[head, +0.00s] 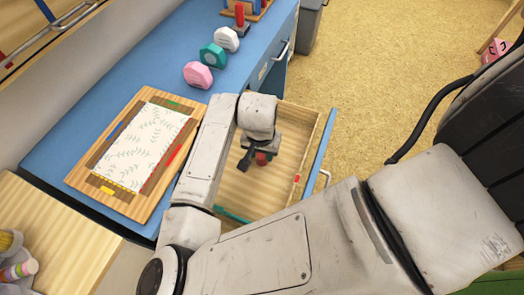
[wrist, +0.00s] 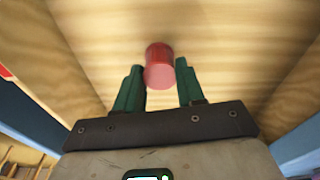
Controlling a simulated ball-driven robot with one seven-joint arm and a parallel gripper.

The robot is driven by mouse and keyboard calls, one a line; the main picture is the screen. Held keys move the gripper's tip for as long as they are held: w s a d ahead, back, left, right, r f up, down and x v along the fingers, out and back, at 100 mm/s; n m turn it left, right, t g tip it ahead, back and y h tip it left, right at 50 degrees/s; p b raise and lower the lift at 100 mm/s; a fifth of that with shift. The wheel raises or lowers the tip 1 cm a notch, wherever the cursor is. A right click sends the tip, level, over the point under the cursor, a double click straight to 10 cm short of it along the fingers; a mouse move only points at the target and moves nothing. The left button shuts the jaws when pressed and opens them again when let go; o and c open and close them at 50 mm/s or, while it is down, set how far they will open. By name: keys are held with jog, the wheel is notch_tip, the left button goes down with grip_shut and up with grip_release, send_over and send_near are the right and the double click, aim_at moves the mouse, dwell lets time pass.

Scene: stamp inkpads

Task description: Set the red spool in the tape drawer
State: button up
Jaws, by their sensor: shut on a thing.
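The red spool (head: 262,159) is a small red cylinder. It also shows in the wrist view (wrist: 160,66), between the green fingertips of my gripper (wrist: 159,74). My gripper (head: 256,157) is shut on it. The pale wooden tape drawer (head: 244,190) is pulled out from the blue desk, and its blue front panel (head: 320,155) stands at the right. My gripper and the spool are over the drawer's inside, with the wooden floor below them in the wrist view. I cannot tell the gap between spool and floor. My arm hides part of the drawer.
Pink (head: 198,75), teal (head: 213,56) and white (head: 227,39) dispensers stand on the blue desk (head: 165,60). A wooden board with a patterned sheet (head: 145,140) lies left of the drawer. A teal strip (head: 231,215) shows at the drawer's near end.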

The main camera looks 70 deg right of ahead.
jog(key=o, duration=1)
jog(key=shift+f, duration=0.1)
jog(key=shift+o, duration=0.2)
